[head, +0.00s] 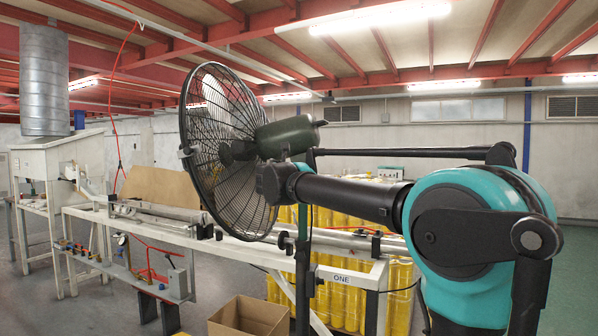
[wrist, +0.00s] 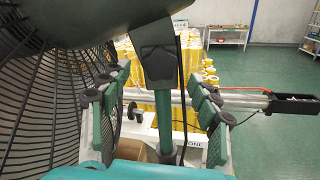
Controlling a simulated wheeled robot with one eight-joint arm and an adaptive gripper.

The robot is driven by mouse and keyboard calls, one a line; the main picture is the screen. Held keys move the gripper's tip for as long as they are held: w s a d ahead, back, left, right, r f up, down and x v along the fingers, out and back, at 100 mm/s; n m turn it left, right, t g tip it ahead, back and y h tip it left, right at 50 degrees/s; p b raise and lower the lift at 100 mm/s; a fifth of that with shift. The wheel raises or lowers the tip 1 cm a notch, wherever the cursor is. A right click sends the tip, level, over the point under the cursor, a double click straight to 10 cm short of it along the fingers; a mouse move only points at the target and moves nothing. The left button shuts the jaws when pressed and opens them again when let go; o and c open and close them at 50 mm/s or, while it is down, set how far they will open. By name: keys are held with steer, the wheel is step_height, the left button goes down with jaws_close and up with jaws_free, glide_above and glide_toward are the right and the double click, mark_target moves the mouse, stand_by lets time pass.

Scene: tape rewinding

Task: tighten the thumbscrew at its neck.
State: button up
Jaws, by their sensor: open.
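The black-caged fan (head: 215,140) stands with its green motor housing (head: 286,137) facing my arm. In the wrist view the motor housing (wrist: 80,18) fills the upper left. Its dark neck bracket (wrist: 157,55) drops to a green pole (wrist: 165,115). My gripper (wrist: 158,82) is open, with its green and black fingers on either side of the neck and pole, apart from them. Nothing is held. A black knob (wrist: 132,112) shows left of the pole; I cannot tell if it is the thumbscrew or part of the bench behind. In the head view my arm hides the neck.
A white bench (head: 340,272) with a metal rail runs behind the fan. Yellow rolls (head: 400,300) stand stacked behind it. An open cardboard box (head: 250,317) sits on the floor at the pole's left. The fan cage (wrist: 40,110) is close on the gripper's left.

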steer(key=x, duration=0.4)
steer(key=shift+w+d, duration=0.15)
steer(key=shift+w, duration=0.2)
steer(key=c, duration=1.2)
